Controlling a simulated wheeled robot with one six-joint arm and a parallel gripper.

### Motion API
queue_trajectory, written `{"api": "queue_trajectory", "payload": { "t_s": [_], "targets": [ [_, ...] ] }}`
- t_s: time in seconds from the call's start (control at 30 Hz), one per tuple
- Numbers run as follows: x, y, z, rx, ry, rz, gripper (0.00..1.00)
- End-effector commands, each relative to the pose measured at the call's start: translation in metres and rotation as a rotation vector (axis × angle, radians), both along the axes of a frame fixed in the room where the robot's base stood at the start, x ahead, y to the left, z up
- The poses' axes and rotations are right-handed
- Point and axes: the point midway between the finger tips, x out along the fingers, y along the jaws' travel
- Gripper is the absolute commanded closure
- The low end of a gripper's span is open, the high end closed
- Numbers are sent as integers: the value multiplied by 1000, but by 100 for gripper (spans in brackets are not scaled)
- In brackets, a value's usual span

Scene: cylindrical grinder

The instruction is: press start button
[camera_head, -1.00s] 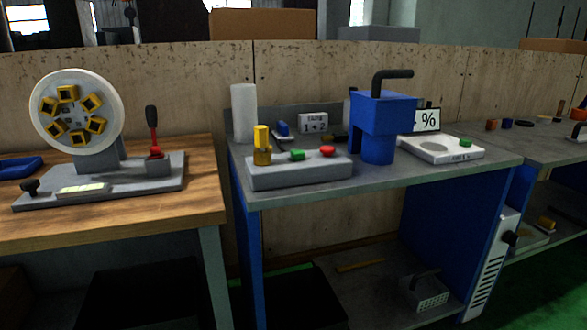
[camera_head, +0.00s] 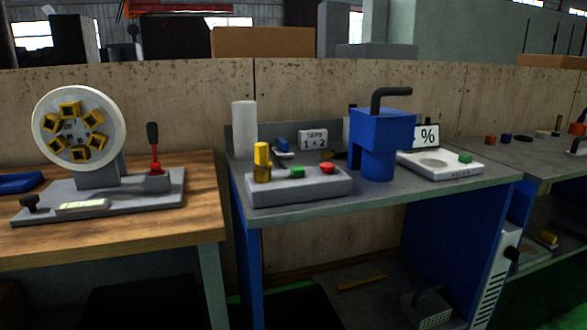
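A grey control box (camera_head: 300,188) sits at the front left of the middle bench. On its top are a green button (camera_head: 290,172), a red button (camera_head: 328,168) and a yellow post (camera_head: 261,162) at its left end. The green button lies between the yellow post and the red one. No label on the buttons can be read, so I cannot tell which is start by text. My gripper is not in view.
A blue machine with a black handle (camera_head: 376,140) stands right of the box. A white cylinder (camera_head: 243,128) and a "TAPS 1+2" sign (camera_head: 313,139) stand behind. On the left wooden table is a wheel fixture (camera_head: 78,128) with a red lever (camera_head: 154,150).

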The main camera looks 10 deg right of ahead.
Motion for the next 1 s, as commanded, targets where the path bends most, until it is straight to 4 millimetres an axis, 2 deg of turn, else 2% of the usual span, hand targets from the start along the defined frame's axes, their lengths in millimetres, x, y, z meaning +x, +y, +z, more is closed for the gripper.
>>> {"api": "queue_trajectory", "payload": {
  "t_s": [0.07,0.73,1.0],
  "targets": [
    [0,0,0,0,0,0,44],
    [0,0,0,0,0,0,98],
    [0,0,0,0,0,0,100]
  ]
}}
